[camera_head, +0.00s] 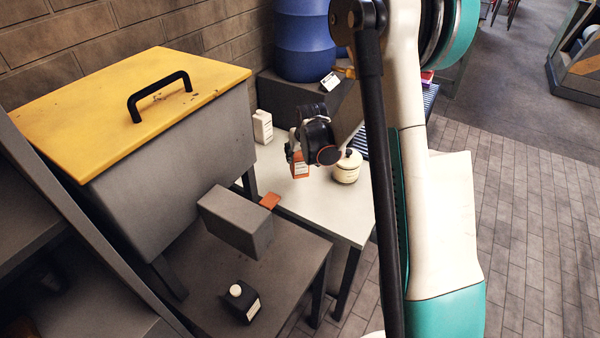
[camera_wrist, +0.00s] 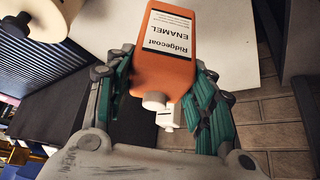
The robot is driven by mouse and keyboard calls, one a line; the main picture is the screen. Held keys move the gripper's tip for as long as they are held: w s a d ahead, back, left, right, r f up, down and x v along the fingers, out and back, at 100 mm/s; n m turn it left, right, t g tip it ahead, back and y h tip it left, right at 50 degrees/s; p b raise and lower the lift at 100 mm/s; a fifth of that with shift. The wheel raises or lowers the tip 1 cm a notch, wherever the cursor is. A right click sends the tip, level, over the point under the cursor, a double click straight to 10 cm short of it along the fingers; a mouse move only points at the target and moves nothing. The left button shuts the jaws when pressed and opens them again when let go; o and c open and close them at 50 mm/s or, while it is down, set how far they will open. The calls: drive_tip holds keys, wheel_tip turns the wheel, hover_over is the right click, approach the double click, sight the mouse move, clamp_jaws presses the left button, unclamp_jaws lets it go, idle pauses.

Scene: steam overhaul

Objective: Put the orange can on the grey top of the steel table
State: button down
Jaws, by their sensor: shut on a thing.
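The orange can (camera_head: 299,169) has a white label reading "Ridgecoat ENAMEL" and a white cap. It also shows large in the wrist view (camera_wrist: 171,75), between the green fingers. My gripper (camera_head: 303,154) is shut on it, over the pale-topped table (camera_head: 325,212). I cannot tell whether the can touches that top. Nearer in the head view is a low table with a dark grey top (camera_head: 205,262), apart from the can. My gripper hides part of the can.
A cream jar (camera_head: 347,168) stands right beside the can, and a white bottle (camera_head: 263,127) behind. The dark grey top carries a grey block (camera_head: 237,221) and a black bottle (camera_head: 241,301). A yellow-lidded bin (camera_head: 170,160) stands at the left. Bare dark top lies between block and bottle.

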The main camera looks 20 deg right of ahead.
sight(300, 168)
drive_tip(key=shift+f+b, duration=0.9)
drive_tip(key=shift+f, duration=2.6)
drive_tip(key=shift+f, duration=0.2)
drive_tip(key=c, duration=0.7)
unclamp_jaws()
drive_tip(key=shift+r, duration=0.15)
